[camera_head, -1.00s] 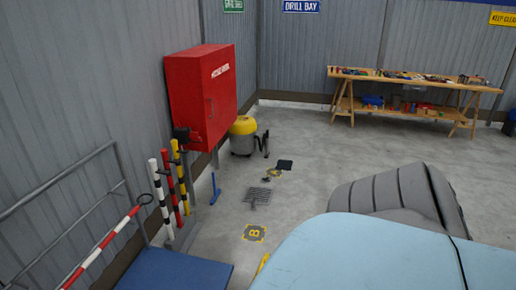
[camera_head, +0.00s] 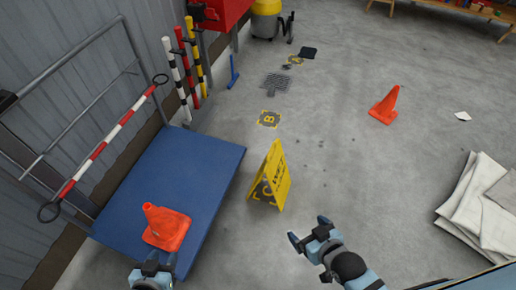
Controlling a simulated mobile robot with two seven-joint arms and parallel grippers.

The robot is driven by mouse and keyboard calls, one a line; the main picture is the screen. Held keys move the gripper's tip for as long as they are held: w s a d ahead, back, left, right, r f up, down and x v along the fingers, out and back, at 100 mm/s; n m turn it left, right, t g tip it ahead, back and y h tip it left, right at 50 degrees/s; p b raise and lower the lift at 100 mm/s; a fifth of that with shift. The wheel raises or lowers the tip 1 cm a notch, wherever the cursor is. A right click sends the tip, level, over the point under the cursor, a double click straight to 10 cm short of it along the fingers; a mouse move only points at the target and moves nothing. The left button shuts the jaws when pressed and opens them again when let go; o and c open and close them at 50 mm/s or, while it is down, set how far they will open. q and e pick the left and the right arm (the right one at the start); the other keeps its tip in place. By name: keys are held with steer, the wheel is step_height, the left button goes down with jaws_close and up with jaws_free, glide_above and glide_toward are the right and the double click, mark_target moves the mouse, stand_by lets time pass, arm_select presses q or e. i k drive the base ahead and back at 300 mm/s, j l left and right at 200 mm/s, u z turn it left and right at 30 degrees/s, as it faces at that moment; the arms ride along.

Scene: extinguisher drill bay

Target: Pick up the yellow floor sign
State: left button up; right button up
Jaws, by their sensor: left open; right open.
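The yellow floor sign (camera_head: 276,179) stands upright on the grey floor, an A-frame with dark lettering, just right of the blue platform. My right gripper (camera_head: 306,236) is open and empty, below and to the right of the sign and apart from it. My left gripper (camera_head: 152,268) is at the bottom edge, near the front of the blue platform and the cone on it. It is open, with nothing seen between its fingers; its lower part is cut off by the frame.
An orange cone (camera_head: 166,230) sits on the blue platform (camera_head: 190,165), which has a grey railing. Another orange cone (camera_head: 385,106) stands on the floor. A white folded sheet (camera_head: 477,205) lies at right. Striped posts (camera_head: 188,65) stand along the wall. Floor around the sign is mostly clear.

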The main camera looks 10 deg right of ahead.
mark_target(276, 173)
steer(key=z, duration=0.5)
steer(key=u, duration=0.8)
steer(key=l+u, duration=0.95)
steer(key=u, duration=0.15)
steer(key=k+l+u, duration=0.1)
steer(key=l, duration=0.25)
steer(key=k+l+u, duration=0.15)
steer(key=l, duration=0.25)
steer(key=l+u, duration=0.1)
steer(key=l, duration=0.25)
steer(key=k+l, duration=0.15)
steer(key=l, duration=0.15)
steer(key=k+l, duration=0.1)
steer(key=l, duration=0.2)
